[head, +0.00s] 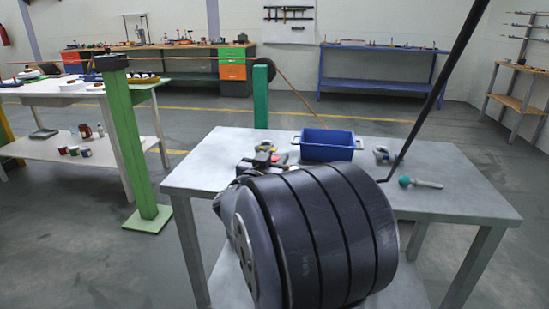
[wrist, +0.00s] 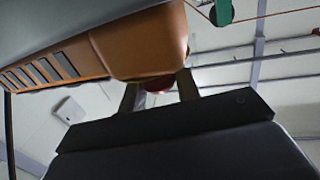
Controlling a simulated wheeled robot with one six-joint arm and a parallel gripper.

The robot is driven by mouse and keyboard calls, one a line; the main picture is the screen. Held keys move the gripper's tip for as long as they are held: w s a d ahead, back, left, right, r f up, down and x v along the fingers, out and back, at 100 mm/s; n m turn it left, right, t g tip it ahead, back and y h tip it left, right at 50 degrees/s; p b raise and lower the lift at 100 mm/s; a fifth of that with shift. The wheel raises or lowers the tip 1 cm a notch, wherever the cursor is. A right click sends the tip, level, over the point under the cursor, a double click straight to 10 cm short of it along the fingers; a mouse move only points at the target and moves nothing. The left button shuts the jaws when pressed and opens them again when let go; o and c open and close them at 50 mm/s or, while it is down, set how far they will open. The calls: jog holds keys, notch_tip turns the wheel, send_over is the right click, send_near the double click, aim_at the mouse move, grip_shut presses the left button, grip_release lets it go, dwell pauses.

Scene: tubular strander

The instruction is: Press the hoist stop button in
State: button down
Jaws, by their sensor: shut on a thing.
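In the wrist view an orange-brown box (wrist: 142,42), which looks like the hoist control, fills the upper middle close to the camera. A dark red rounded part, which looks like the stop button (wrist: 158,85), shows at its lower edge. My gripper (wrist: 159,92) has one finger on each side of this red part and is shut on it. Most of the red part is hidden behind the box and the fingers, so how far in it sits cannot be told. In the head view my large dark arm link hides the gripper and the box.
A grey table (head: 455,195) stands ahead with a blue bin (head: 327,146), a green-handled tool (head: 420,182) and small parts. A green post (head: 133,145) stands left, by a white table (head: 60,92). A slanting black rod (head: 440,80) crosses the right side.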

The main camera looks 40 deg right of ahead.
jog(key=shift+f, duration=0.45)
jog(key=c, duration=1.1)
grip_release()
jog(key=shift+o, duration=0.2)
jog(key=p+v, duration=0.2)
jog(key=v, duration=0.8)
jog(key=shift+s+a, duration=0.15)
jog(key=shift+a, duration=0.25)
jog(key=shift+d, duration=0.1)
jog(key=b+x, duration=0.2)
jog(key=x, duration=0.9)
jog(key=shift+s+a+r, duration=0.25)
jog(key=shift+a+r, duration=0.3)
jog(key=shift+r, duration=0.1)
jog(key=shift+s+a+f, duration=0.1)
jog(key=shift+s+a, duration=0.1)
jog(key=shift+a, duration=0.15)
